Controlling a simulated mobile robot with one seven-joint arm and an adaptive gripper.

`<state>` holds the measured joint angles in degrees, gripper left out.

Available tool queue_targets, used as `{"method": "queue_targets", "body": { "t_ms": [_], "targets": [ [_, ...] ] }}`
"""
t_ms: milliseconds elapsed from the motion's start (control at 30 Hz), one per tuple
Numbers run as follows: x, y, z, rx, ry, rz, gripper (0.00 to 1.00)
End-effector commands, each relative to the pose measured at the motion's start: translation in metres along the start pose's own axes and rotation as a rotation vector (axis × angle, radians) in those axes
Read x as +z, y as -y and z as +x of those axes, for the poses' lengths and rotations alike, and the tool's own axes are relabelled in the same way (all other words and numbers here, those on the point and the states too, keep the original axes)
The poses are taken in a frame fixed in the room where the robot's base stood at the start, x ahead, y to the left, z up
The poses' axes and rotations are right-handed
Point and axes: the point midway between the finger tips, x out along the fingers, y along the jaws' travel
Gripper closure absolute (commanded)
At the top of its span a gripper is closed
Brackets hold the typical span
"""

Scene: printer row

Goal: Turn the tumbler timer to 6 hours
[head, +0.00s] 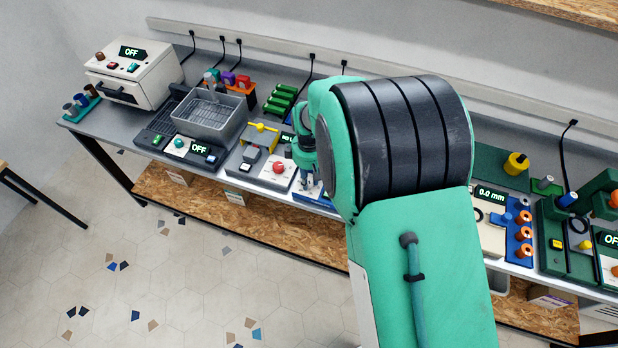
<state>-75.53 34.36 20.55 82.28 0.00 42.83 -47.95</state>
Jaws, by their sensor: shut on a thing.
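My gripper (310,186) points down at a low white-and-blue unit (299,193) on the bench, left of my large green arm. The fingers are small and partly covered by my wrist. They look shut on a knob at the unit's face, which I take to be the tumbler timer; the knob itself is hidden. A small green-lit display (287,137) shows just left of my wrist, partly covered, so its full reading cannot be told. The timer's setting cannot be read.
Close left of my gripper stands a unit with a red button (279,167) and a yellow bar (262,127). Further left are a grey basket (208,115) and a white oven-like box (133,73). Right of my arm are a 0.0 mm display unit (491,195) and orange spools (523,217).

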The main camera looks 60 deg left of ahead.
Motion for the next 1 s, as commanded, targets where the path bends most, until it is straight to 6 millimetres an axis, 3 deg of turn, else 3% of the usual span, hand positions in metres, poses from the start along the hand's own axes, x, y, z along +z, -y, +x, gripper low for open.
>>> {"method": "queue_targets", "body": {
  "t_ms": [1000],
  "targets": [
    [-0.0004,-0.001,-0.0012,0.001,-0.002,0.964,1.0]
  ]
}}
